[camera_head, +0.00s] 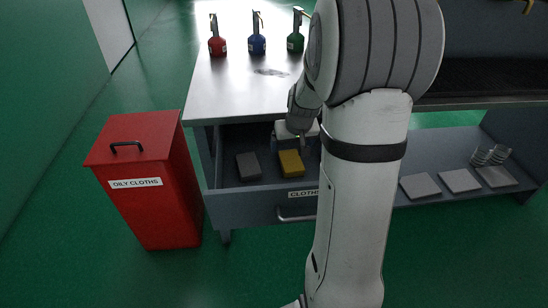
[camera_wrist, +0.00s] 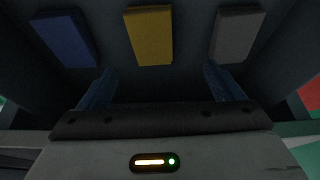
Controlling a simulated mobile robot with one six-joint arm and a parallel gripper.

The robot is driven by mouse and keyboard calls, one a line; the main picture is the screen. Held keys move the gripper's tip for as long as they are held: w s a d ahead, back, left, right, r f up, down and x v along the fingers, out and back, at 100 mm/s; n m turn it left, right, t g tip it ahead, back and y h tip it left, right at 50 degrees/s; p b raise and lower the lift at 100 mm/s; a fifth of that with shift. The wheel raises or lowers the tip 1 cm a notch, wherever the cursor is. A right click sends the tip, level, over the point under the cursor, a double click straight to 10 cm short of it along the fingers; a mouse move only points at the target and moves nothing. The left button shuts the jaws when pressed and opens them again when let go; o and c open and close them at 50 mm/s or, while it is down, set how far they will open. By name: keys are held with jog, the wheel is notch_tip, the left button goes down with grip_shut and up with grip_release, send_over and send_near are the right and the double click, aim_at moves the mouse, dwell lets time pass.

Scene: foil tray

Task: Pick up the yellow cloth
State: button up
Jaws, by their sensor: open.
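The yellow cloth (camera_head: 291,163) is a folded flat block lying in the open drawer (camera_head: 222,198) labelled CLOTHS. In the wrist view the yellow cloth (camera_wrist: 149,36) is at the top middle, between the lines of the two fingers and beyond their tips. My gripper (camera_head: 297,140) is over the drawer, just behind the yellow cloth in the head view. In the wrist view my gripper (camera_wrist: 160,82) is open, with its fingers wide apart and nothing between them. The height gap to the cloth is hard to tell.
A grey cloth (camera_head: 248,166) and a blue cloth (camera_wrist: 66,38) flank the yellow one; my arm hides the blue one in the head view. A red OILY CLOTHS bin (camera_head: 150,215) stands left. Red (camera_head: 217,46), blue (camera_head: 257,45) and green (camera_head: 295,42) bottles stand on the bench (camera_head: 225,85).

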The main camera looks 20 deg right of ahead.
jog(key=b, duration=0.1)
send_over(291, 160)
jog(key=s, duration=0.2)
notch_tip(291, 160, down, 5)
jog(key=shift+r, duration=0.1)
jog(key=b+x, duration=0.1)
jog(key=x, duration=0.4)
jog(key=shift+a+f+b, duration=0.2)
jog(key=shift+f+b, duration=0.1)
jog(key=shift+f, duration=0.05)
jog(key=shift+r, duration=0.1)
jog(key=shift+c, duration=0.5)
jog(key=c, duration=1)
jog(key=shift+o, duration=0.2)
notch_tip(291, 160, up, 10)
jog(key=p, duration=0.2)
jog(key=shift+p, duration=0.4)
